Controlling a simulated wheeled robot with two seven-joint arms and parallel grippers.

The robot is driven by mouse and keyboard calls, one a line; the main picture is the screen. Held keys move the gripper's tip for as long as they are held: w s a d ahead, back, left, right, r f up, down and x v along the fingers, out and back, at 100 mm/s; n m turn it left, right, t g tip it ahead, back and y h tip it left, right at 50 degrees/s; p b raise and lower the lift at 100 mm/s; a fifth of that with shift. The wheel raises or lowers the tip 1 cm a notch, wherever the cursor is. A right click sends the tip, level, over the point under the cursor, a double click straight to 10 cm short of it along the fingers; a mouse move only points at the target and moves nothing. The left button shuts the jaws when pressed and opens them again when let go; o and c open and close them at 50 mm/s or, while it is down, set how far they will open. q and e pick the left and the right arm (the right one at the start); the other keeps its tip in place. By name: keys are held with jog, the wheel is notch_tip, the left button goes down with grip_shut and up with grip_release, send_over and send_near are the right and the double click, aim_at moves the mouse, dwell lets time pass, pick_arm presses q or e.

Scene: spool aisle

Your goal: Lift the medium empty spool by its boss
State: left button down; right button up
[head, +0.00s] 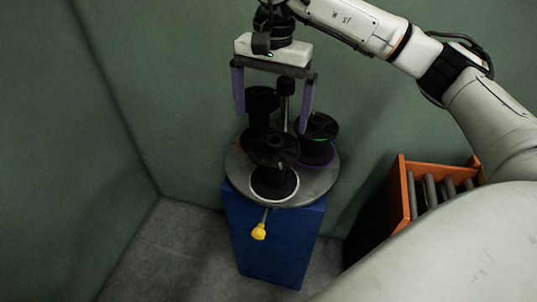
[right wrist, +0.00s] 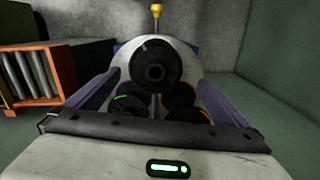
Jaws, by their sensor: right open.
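Three black spools stand on a round grey turntable (head: 240,172). The front spool (head: 275,145) has a white ring at its base, the right spool (head: 320,124) shows a green edge, and the back-left spool (head: 262,98) an orange edge. I cannot tell for certain which is the medium empty one. My right gripper (head: 272,122) points down over the turntable, its two purple fingers wide apart and nothing gripped. The fingers partly overlap the rear spools in the picture. In the right wrist view the front spool (right wrist: 155,64) shows between and beyond the fingers. My left gripper is not in view.
The turntable sits on a blue pedestal (head: 268,240), with a yellow knob (head: 258,232) on a rod at its front. A thin post rises among the spools. An orange rack with grey rollers (head: 405,190) stands to the right. Green walls are close behind and left.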

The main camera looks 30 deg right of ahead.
aim_at(275, 143)
jog(key=f, duration=0.3)
jog(key=f+p, duration=0.1)
jog(key=f, duration=0.2)
jog(key=d+f, duration=0.1)
jog(key=f, duration=0.2)
jog(key=shift+s+f, duration=0.1)
jog(key=shift+f, duration=0.25)
jog(key=c, duration=1.2)
